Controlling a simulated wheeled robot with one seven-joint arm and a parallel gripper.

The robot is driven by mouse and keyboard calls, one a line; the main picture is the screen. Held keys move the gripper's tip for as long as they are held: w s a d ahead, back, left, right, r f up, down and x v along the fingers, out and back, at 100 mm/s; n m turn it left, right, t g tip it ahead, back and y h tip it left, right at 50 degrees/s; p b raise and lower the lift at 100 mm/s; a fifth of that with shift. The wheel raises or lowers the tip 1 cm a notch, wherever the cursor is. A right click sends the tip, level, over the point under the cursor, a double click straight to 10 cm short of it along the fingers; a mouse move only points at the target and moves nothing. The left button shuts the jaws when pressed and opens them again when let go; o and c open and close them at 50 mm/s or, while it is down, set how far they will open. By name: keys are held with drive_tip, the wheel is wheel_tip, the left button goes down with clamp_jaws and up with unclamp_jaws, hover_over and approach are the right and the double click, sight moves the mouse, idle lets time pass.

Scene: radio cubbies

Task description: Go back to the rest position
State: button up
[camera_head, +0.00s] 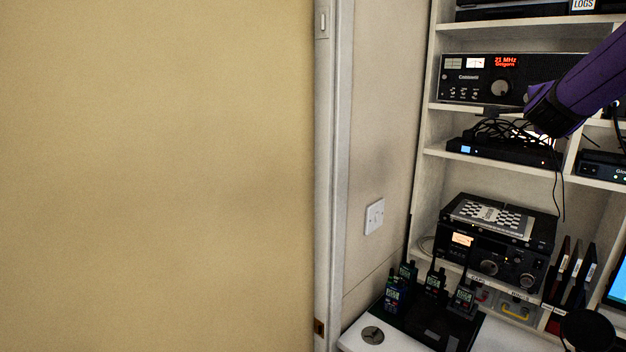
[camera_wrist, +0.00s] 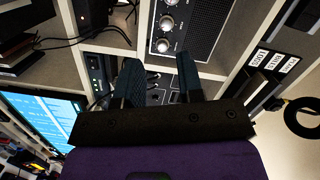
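My gripper (camera_wrist: 158,70) shows in the wrist view with its two dark fingers apart and nothing seen between them. In the head view my purple arm comes in from the upper right, and the dark gripper (camera_head: 540,110) is in front of the shelves, beside the large black radio (camera_head: 515,78) with red digits. The fingers are hard to make out there. The wrist view also shows a black radio panel with knobs (camera_wrist: 168,28) beyond the fingers. I cannot tell whether the gripper touches anything.
White shelves (camera_head: 432,108) fill the right side. Black cables (camera_head: 500,132) lie just below my gripper. A lower radio (camera_head: 490,262), several handheld radios (camera_head: 434,282) and a dark microphone (camera_head: 588,330) stand below. The tan surface (camera_head: 155,175) at left has clear space before it.

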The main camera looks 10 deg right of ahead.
drive_tip(key=s+a+f+n+g+y, duration=0.1)
drive_tip(key=s+a+f+n+y, duration=0.15)
drive_tip(key=s+a+n, duration=0.35)
drive_tip(key=s+a+f+n+y, duration=0.1)
drive_tip(key=a+n+y, duration=0.25)
drive_tip(key=a, duration=0.35)
drive_tip(key=s+a+f+n+g+y, duration=0.1)
drive_tip(key=s+a+n+y, duration=0.3)
drive_tip(key=a, duration=0.3)
drive_tip(key=s+a+f+n+g, duration=0.3)
drive_tip(key=s+f+n, duration=0.1)
drive_tip(key=s, duration=0.5)
drive_tip(key=s+a+f+n+g+y, duration=0.1)
drive_tip(key=s+a+f+n+g, duration=0.2)
drive_tip(key=s, duration=0.5)
drive_tip(key=shift+s+f+n, duration=0.4)
drive_tip(key=shift+f+n, duration=0.3)
drive_tip(key=shift+n, duration=0.15)
